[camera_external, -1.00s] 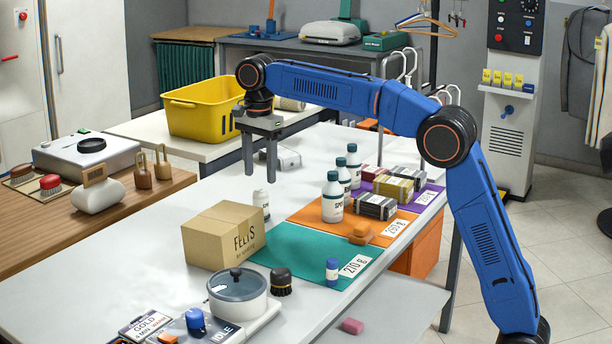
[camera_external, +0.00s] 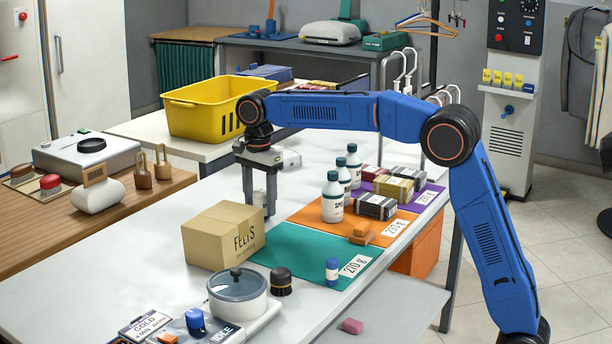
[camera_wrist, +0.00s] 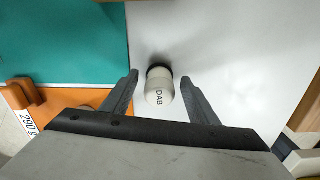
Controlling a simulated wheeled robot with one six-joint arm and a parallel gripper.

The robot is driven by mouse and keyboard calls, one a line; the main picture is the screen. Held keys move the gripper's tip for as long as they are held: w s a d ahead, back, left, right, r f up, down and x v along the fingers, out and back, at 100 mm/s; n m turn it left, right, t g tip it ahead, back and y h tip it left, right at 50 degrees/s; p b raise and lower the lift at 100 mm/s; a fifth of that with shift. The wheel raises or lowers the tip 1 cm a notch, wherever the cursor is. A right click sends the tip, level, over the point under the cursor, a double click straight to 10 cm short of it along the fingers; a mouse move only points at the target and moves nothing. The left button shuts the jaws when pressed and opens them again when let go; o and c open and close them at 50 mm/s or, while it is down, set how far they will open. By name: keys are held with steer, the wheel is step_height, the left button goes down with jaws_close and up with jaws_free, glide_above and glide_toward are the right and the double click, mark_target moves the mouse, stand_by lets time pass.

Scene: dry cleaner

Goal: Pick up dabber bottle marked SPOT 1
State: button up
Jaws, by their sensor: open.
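My gripper (camera_external: 260,207) points down over the white table, just behind the cardboard box. In the wrist view my gripper (camera_wrist: 159,78) is open. A small white bottle marked DAB (camera_wrist: 158,93), with a dark part at its far end, stands between the fingers with a gap on each side. In the external view the fingers mostly hide this bottle. No SPOT 1 marking is readable on it. Larger white bottles with dark caps stand on the orange mat; the front bottle (camera_external: 332,198) shows a label starting SPO.
The cardboard box (camera_external: 212,236) stands close to my gripper. A green mat (camera_external: 300,262) and an orange mat (camera_external: 300,216) lie to the right. A pot (camera_external: 238,297) and a black brush (camera_external: 281,282) are nearer the front. A yellow basket (camera_external: 205,108) stands behind.

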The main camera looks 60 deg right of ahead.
steer(key=c, duration=1.2)
steer(key=shift+r, duration=0.1)
